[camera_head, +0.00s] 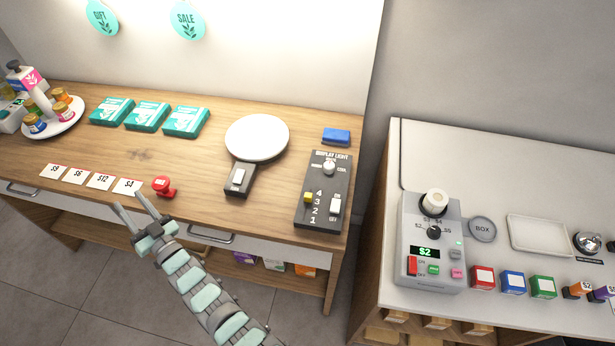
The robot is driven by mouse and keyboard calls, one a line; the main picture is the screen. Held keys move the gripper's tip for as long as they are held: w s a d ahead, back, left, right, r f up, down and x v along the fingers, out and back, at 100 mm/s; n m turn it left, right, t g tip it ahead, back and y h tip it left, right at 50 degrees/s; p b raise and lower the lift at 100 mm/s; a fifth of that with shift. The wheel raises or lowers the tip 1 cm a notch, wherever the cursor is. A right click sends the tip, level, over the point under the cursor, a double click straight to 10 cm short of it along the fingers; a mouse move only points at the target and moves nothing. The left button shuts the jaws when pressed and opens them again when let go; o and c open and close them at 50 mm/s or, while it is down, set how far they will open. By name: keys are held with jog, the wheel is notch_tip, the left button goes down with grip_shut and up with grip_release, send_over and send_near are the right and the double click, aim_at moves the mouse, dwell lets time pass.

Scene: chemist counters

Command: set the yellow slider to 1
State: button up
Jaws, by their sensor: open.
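The yellow slider (308,197) is a small yellow knob at the left of the dark display light panel (318,222), on the right part of the wooden counter. It sits just left of the printed 4, at the upper end of the printed scale; the 1 is at the bottom. A white switch (335,205) is right of the numbers and a round white knob (329,168) is above. My gripper (137,209) is open and empty, in front of the counter's front edge near the price cards, well left of the panel.
A red stamp-like object (163,187) stands close to my gripper, beside price cards (99,181). A round white plate (257,138) with a dark switch base (239,180) lies left of the panel. A blue block (336,136) lies behind it. A gap separates the white counter (480,160).

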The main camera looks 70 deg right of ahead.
jog(key=w+d+r+m+g+p, duration=0.1)
jog(key=d+r+g+p, duration=0.25)
jog(key=d, duration=0.45)
jog(key=d+r+m+g+p, duration=0.2)
jog(key=d+g+p, duration=0.15)
jog(key=d, duration=0.45)
jog(key=w+d+r+m+g+p, duration=0.15)
jog(key=d+p, duration=0.25)
jog(key=d, duration=0.4)
jog(key=s+d+g+y+p, duration=0.1)
jog(key=s+d+g+p, duration=0.25)
jog(key=s+d, duration=0.4)
jog(key=m+g+y+p, duration=0.4)
jog(key=g+y, duration=0.2)
jog(key=g, duration=0.3)
send_over(309, 195)
jog(key=shift+y, duration=0.3)
notch_tip(309, 195, down, 10)
jog(key=shift+r+p, duration=0.15)
jog(key=shift+p, duration=0.2)
jog(key=shift+f, duration=0.7)
